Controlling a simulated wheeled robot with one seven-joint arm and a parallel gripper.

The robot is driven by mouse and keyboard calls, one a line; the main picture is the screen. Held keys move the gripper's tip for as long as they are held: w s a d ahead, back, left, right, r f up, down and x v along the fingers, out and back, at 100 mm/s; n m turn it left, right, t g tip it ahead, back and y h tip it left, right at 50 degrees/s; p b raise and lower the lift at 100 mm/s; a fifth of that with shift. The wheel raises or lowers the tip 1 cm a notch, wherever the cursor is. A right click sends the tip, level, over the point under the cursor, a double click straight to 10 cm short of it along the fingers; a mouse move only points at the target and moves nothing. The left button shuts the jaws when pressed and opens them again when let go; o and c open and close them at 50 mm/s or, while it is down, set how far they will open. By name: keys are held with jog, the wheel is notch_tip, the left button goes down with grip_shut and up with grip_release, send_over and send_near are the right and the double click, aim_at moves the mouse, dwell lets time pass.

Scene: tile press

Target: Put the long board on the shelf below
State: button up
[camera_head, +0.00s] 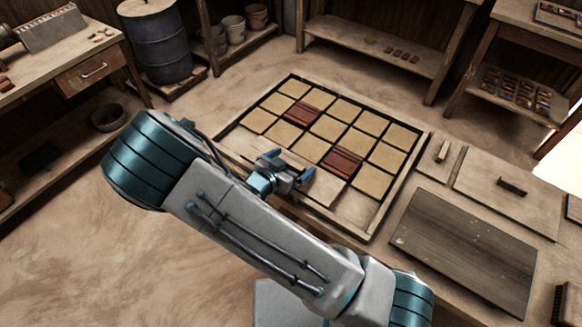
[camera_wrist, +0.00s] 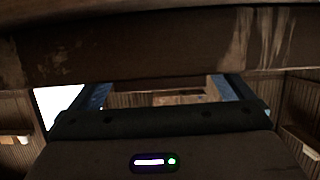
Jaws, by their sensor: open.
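A pale long board (camera_head: 236,148) appears to lie along the near-left edge of the tile frame (camera_head: 417,150), partly hidden by my arm. My gripper (camera_head: 291,165) is over this board with its blue fingers apart. I cannot tell whether it touches the board. In the wrist view my open gripper (camera_wrist: 160,90) shows no object clearly between its fingers. A dark, scratched wooden surface (camera_wrist: 150,58) crosses in front of it; I cannot tell what it belongs to. Lower shelves show under the left workbench (camera_head: 75,68) and the right workbench (camera_head: 535,42).
Tan and dark red tiles fill much of the frame. Right of it lie a small handled board (camera_head: 432,167), a larger handled board (camera_head: 485,183) and a dark flat board (camera_head: 465,250). A blue barrel (camera_head: 160,45) and pots stand behind. The floor at left is clear.

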jog(key=c, duration=1.2)
jog(key=shift+c, duration=0.4)
jog(key=shift+r, duration=0.15)
